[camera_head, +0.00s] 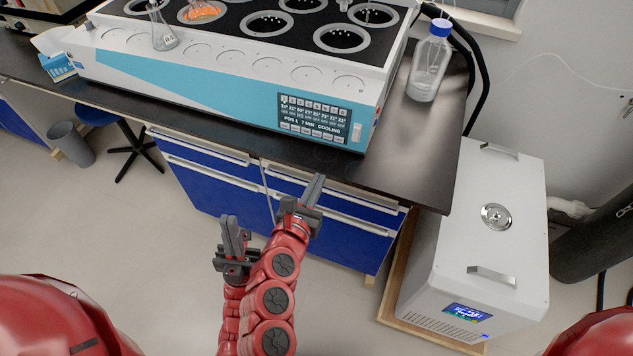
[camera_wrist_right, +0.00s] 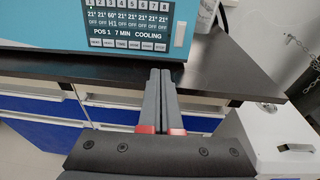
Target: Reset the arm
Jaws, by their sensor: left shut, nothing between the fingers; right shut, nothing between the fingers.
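My left gripper (camera_head: 234,228) is shut and empty. It hangs over the open floor in front of the blue drawers, to the left of the other gripper. My right gripper (camera_head: 315,188) is shut and empty, just in front of the bench's front edge. It also shows in the right wrist view (camera_wrist_right: 165,85), fingers together and pointing toward the bench edge below the display. The two red arms run close beside each other; whether they touch I cannot tell. Neither gripper touches the distiller (camera_head: 190,75).
The dark bench (camera_head: 433,150) carries the white and blue distiller, a flask (camera_head: 162,30) on its ledge and a blue-capped bottle (camera_head: 430,62) at right. A white chiller box (camera_head: 480,235) stands right of the drawers (camera_head: 340,228). A bin (camera_head: 72,143) and stool (camera_head: 135,145) stand left.

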